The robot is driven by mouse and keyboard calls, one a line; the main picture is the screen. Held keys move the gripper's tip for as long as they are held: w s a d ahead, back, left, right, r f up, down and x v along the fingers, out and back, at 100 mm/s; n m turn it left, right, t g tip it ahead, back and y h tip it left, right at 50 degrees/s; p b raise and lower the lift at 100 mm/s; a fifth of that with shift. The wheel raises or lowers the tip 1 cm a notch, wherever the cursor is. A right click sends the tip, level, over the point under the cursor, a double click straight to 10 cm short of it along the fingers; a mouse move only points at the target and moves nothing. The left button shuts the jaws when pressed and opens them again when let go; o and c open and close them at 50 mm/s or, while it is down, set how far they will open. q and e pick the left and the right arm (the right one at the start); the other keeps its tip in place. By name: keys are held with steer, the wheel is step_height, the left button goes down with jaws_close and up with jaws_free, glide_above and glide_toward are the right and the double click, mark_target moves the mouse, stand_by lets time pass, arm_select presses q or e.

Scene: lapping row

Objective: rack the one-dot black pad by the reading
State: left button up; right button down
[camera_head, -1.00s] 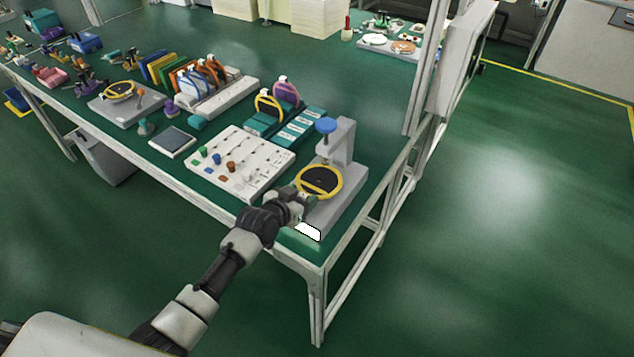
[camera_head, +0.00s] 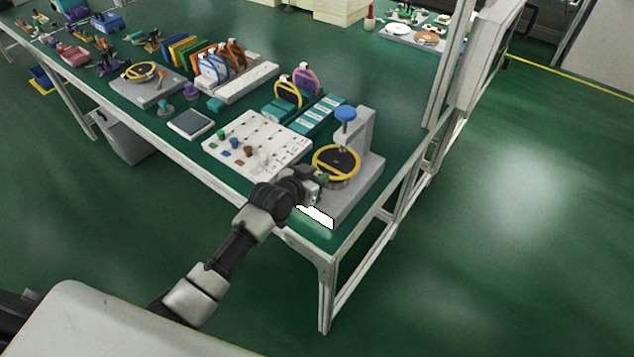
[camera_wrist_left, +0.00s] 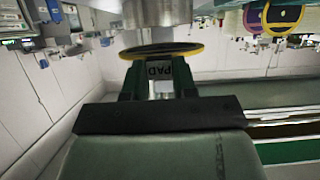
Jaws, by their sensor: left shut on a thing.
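A round black pad with a yellow rim (camera_head: 336,162) is at the grey gauge stand (camera_head: 362,182), below its blue knob (camera_head: 345,114). My left gripper (camera_head: 318,182) is at the near-left edge of this pad. In the left wrist view its fingers (camera_wrist_left: 158,82) are shut on the tab marked PAD, with the pad (camera_wrist_left: 160,50) seen edge-on against a grey metal cylinder (camera_wrist_left: 157,12). I cannot tell whether the pad rests on the stand. Its dots are too small to read. The stand's display (camera_head: 316,217) is blank white. My right gripper is not in view.
Beside the stand is a white board (camera_head: 270,140) with coloured pegs. A pale rack (camera_head: 250,83) with more pads stands farther left. The table's right edge is close.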

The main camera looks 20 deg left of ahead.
arm_select(q)
steer(key=s+a, duration=0.3)
steer(key=s, duration=0.5)
steer(key=s+a+b, duration=0.1)
steer(key=s+a, duration=0.2)
steer(key=s, duration=0.6)
steer(key=shift+r, duration=0.35)
step_height(320, 180, up, 10)
steer(key=p, duration=1.1)
